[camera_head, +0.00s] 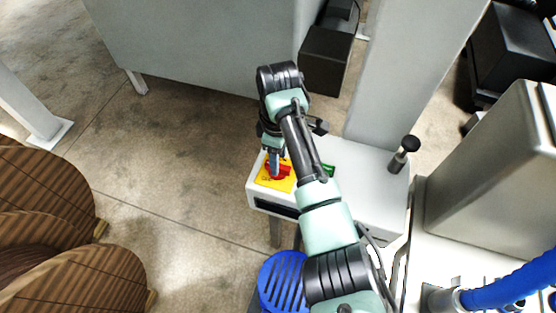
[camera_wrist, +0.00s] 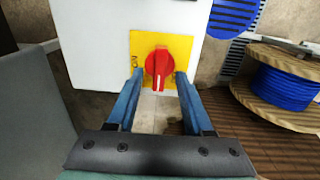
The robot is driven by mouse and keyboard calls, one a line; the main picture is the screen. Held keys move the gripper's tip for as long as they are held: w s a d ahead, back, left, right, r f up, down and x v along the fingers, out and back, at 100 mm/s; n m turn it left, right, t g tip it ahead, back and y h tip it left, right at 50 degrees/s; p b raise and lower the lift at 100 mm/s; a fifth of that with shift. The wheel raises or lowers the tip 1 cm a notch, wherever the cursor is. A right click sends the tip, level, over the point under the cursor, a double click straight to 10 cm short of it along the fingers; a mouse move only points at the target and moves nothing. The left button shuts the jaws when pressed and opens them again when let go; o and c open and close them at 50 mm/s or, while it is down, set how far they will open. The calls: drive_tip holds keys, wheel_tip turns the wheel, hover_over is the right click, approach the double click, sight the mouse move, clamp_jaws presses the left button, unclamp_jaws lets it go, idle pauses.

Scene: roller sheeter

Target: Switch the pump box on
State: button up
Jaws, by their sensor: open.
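The pump box (camera_head: 366,176) is a white box with a yellow plate (camera_head: 264,180) on its top left corner. A red rotary knob (camera_wrist: 158,66) with a white pointer line sits on the yellow plate, which also shows in the wrist view (camera_wrist: 180,46). My gripper (camera_wrist: 154,84) is open, with its two blue fingers on either side of the knob. I cannot tell whether the fingers touch it. In the head view my gripper (camera_head: 274,168) is over the plate and partly hides the knob.
A black-knobbed lever (camera_head: 408,145) stands on the right of the box top. A green part (camera_head: 328,170) lies beside my arm. A blue slotted item (camera_head: 283,282) is below the box. Wooden reels (camera_head: 75,283) stand at lower left. Open floor lies left of the box.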

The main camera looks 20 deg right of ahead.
drive_tip(key=shift+f, duration=1.05)
clamp_jaws()
